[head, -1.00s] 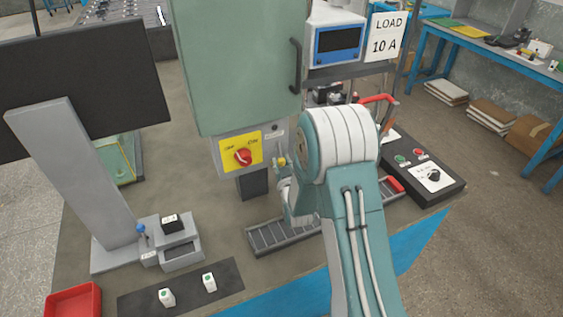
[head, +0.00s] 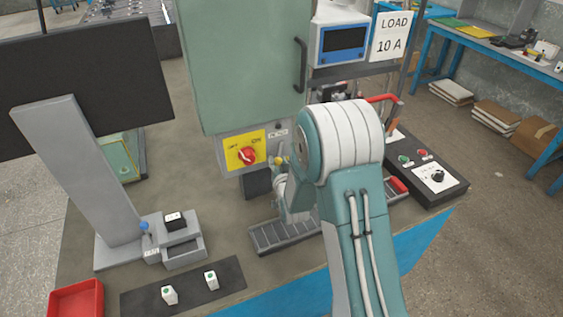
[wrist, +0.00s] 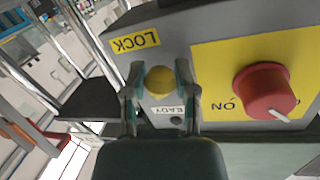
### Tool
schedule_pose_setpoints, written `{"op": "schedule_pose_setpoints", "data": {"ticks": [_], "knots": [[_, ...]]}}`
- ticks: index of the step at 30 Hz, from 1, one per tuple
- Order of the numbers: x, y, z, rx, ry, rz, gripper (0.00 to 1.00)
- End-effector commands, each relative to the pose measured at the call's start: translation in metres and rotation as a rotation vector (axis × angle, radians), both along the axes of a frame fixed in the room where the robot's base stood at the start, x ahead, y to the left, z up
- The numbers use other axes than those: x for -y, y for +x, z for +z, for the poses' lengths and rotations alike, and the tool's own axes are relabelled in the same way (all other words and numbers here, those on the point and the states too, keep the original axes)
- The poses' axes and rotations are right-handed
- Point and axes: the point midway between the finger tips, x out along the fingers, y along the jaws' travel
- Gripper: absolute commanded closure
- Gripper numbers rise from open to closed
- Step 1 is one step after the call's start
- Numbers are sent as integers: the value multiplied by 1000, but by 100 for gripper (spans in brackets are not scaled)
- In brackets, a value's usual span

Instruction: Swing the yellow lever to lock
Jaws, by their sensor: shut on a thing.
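The yellow lever's round knob (wrist: 160,80) sits between my gripper's fingers (wrist: 160,92) in the wrist view, and the fingers are shut on it. A yellow LOCK label (wrist: 135,41) is on the grey panel, up and left of the knob. A white label (wrist: 168,110), partly covered, reads like READY and lies just below the knob. In the head view the yellow knob (head: 279,160) shows small at the right end of the panel. My arm hides most of my gripper there, and the lever's shaft is hidden.
A red rotary switch (wrist: 265,90) on a yellow plate is close to the right of the knob in the wrist view. The green cabinet (head: 240,70) stands directly above the panel. A black control box (head: 425,170) is right of my arm.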

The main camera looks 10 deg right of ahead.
Motion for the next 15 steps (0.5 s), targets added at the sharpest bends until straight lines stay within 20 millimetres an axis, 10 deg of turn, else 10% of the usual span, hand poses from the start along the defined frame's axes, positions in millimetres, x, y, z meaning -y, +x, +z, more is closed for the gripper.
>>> {"op": "schedule_pose_setpoints", "data": {"ticks": [15], "knots": [[-19, -3, 18, -88, 466, 0, 100]]}}
